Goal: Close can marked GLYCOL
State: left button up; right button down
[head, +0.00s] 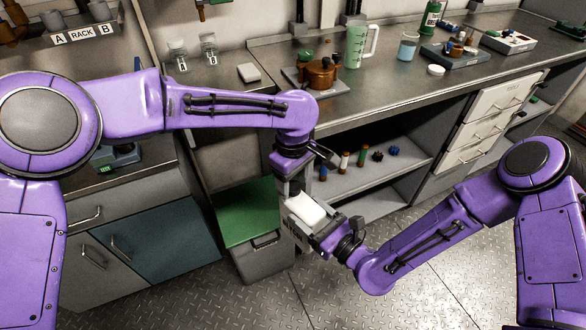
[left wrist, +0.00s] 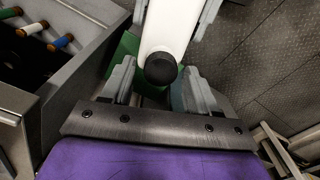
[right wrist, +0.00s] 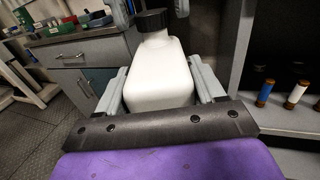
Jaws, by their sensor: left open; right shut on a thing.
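A white can (head: 306,208) with a black cap is held over the floor in front of the bench. No GLYCOL marking is readable on it. My right gripper (head: 312,226) is shut on the can's body; in the right wrist view the can (right wrist: 158,75) lies between its fingers. The black cap (right wrist: 153,20) sits on the neck at the far end. My left gripper (head: 291,192) is open at the cap end. In the left wrist view the cap (left wrist: 160,68) is between its spread fingers; I cannot tell whether they touch it.
A grey bin with a green lid (head: 245,212) stands just left of the grippers. An open shelf (head: 375,180) with several small vials is behind them. The bench top above carries a green jug (head: 355,48), a beaker (head: 407,47) and a brown pot (head: 321,74). Open floor lies in front.

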pick_arm(q)
jog(key=shift+f, duration=0.15)
jog(key=shift+c, duration=0.3)
jog(key=c, duration=1)
